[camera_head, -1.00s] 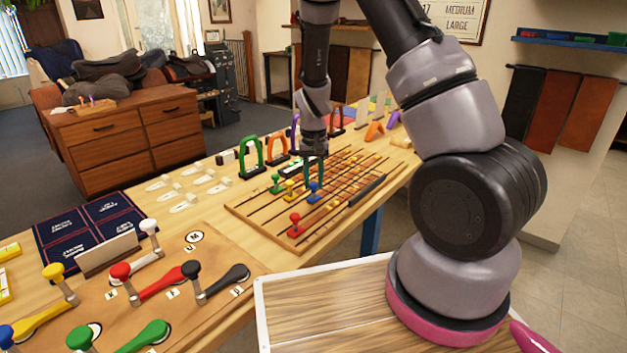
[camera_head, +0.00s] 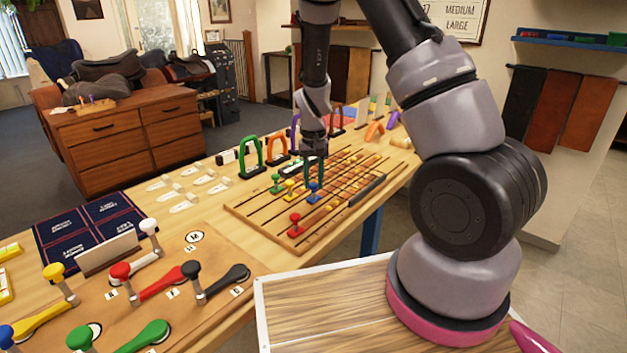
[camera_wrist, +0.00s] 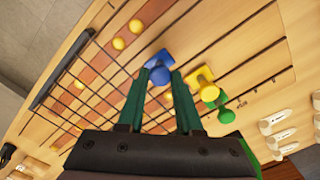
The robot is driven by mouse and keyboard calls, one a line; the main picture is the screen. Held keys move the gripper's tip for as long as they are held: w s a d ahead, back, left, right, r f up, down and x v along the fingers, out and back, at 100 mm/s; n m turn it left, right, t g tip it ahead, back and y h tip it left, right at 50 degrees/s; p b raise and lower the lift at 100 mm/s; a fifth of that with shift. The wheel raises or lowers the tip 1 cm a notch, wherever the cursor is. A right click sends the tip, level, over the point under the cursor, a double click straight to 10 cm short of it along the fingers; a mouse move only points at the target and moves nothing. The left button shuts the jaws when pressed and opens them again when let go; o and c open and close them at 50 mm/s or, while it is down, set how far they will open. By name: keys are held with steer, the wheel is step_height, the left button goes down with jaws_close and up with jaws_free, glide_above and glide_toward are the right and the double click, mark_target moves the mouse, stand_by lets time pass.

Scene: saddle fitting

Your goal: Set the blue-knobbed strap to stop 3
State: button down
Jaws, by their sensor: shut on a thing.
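The blue-knobbed strap slider (camera_head: 314,192) sits on the slotted wooden strap board (camera_head: 245,213) on the bench. It also shows in the wrist view (camera_wrist: 157,60), its blue knob between my two green fingertips. My gripper (camera_wrist: 160,82) is shut on this knob, its fingers pointing down at the board. In the head view my gripper (camera_head: 313,170) is above the blue slider and partly covers the board behind it. Stop numbers are too small to read.
Yellow (camera_head: 290,190), green (camera_head: 276,183) and red (camera_head: 295,222) sliders stand close by on other slots. Yellow pegs (camera_wrist: 118,43) dot the board. Coloured arches, including a green one (camera_head: 250,155), stand behind. A dark bar (camera_head: 367,190) lies along the board's right edge.

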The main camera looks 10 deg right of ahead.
stand_by(0.4)
steer(key=s+a, duration=0.1)
steer(key=a, duration=0.1)
steer(key=s+a, duration=0.3)
steer(key=shift+s+a, duration=0.15)
steer(key=shift+a, duration=0.25)
steer(key=c, duration=0.6)
jaws_free()
steer(key=shift+r, duration=0.15)
step_height(320, 180, up, 11)
steer(key=shift+f, duration=0.2)
